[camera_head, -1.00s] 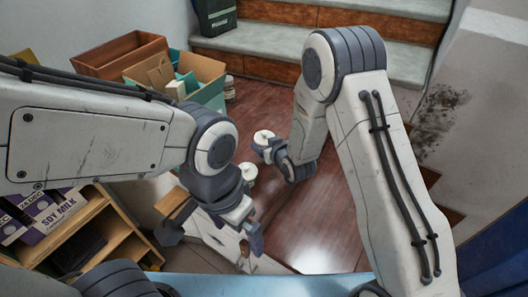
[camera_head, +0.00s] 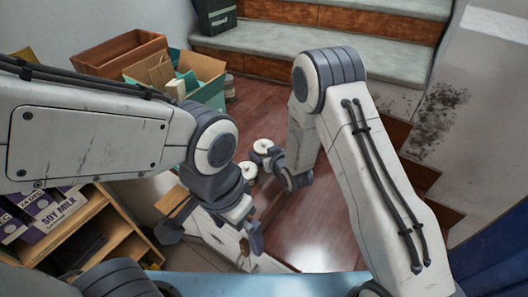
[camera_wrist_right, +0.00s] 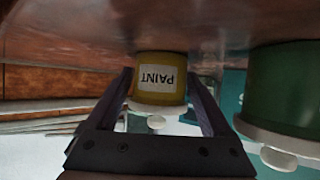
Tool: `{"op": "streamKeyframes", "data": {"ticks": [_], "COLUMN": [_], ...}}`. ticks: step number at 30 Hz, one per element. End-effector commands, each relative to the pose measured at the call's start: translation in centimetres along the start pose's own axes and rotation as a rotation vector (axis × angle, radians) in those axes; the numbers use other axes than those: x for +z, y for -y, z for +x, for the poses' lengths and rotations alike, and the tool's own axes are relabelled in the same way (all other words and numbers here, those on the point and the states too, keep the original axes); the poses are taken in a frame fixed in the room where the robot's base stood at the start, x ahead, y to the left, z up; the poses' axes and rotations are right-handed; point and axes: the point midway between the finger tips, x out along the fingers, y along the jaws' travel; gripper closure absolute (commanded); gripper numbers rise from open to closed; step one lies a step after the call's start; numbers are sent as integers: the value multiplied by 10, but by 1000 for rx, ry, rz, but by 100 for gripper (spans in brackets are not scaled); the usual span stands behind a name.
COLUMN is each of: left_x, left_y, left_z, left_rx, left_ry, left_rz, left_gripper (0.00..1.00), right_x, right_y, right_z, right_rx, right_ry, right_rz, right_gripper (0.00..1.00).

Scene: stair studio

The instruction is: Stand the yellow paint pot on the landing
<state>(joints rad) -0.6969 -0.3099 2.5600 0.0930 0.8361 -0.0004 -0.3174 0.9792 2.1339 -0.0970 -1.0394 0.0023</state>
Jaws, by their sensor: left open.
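The yellow paint pot (camera_wrist_right: 160,75) sits between the two fingers of my right gripper (camera_wrist_right: 163,90), which is shut on it. That view is upside down, and the "PAINT" label shows inverted. In the head view only the pot's pale lid (camera_head: 263,146) shows clearly, beside the right gripper (camera_head: 268,156). The gap between pot and floor is hard to judge. My left gripper (camera_head: 212,236) is open and empty, lower in the head view. The red-brown floor (camera_head: 318,220) lies at the foot of the stairs; I cannot tell which surface is the landing.
A green pot (camera_wrist_right: 288,85) stands close beside the yellow one; a second pale lid (camera_head: 248,168) shows near it. Open boxes (camera_head: 205,75) stand at the back left. Grey steps (camera_head: 290,44) rise behind. A wooden shelf (camera_head: 125,235) is at lower left. Floor right of the pots is clear.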

Motion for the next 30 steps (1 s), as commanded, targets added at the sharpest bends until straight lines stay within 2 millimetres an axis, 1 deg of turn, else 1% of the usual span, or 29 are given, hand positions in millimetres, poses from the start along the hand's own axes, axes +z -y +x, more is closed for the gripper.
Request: {"op": "streamKeyframes", "data": {"ticks": [5, 7, 11, 18, 20, 22, 25, 30], "left_x": [0, 0, 0, 0, 0, 0, -1, -1], "left_y": [0, 0, 0, 0, 0, 0, -1, -1], "left_z": [-4, -3, -1, 3, 4, -7, -12, -13], "left_rx": [0, 0, 0, 0, 0, 0, 0, 0], "left_ry": [0, 0, 0, 0, 0, 0, 0, 0], "left_rz": [0, 0, 0, 0, 0, 0, 0, 0], "left_gripper": [0, 0, 0, 0, 0, 0, 0, 0], "right_x": [-4, -3, -2, -2, -2, -5, -4, -3], "right_y": [0, 0, 0, 0, 0, 0, 0, 0], "right_z": [-2, -7, -28, -81, -92, -105, -116, -122], "right_rx": [0, 0, 1, 1, 1, 0, 0, 0], "right_ry": [0, 1, 1, 0, 0, 4, 3, 1], "right_rz": [0, 0, 0, 0, 0, 1, 1, 0], "right_gripper": [16, 16, 16, 16, 16, 16, 16, 16]}}
